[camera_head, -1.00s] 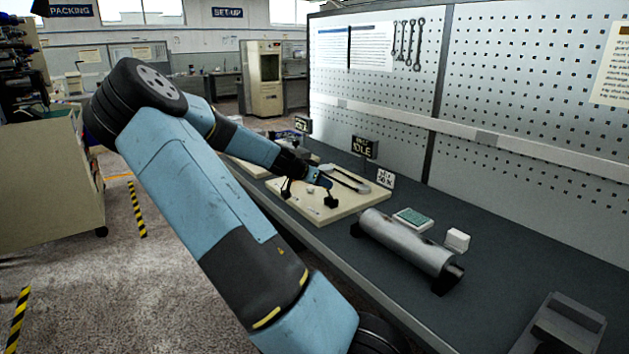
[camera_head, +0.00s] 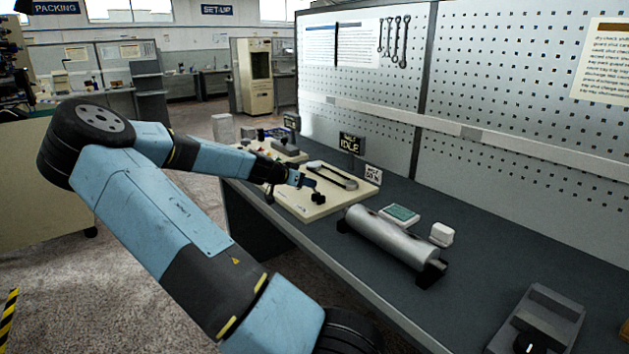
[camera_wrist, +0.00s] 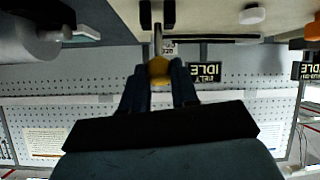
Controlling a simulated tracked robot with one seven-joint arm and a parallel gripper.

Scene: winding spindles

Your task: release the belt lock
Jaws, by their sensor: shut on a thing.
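The rod (camera_wrist: 158,40) runs to a dark mount (camera_wrist: 157,14) on the beige board. That this lever is the belt lock is not labelled in view. In the head view my gripper (camera_head: 305,182) is low over the beige board (camera_head: 292,207), beside a small black part (camera_head: 318,198). The knob is hidden there. A dark belt loop (camera_head: 332,174) lies on the board just beyond the gripper.
A black IDLE sign (camera_head: 350,144) and a white card (camera_head: 373,174) stand behind the board. A grey metal cylinder (camera_head: 390,240) lies on a cradle to the right. A green-topped box (camera_head: 400,214) and a white block (camera_head: 441,234) sit behind it.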

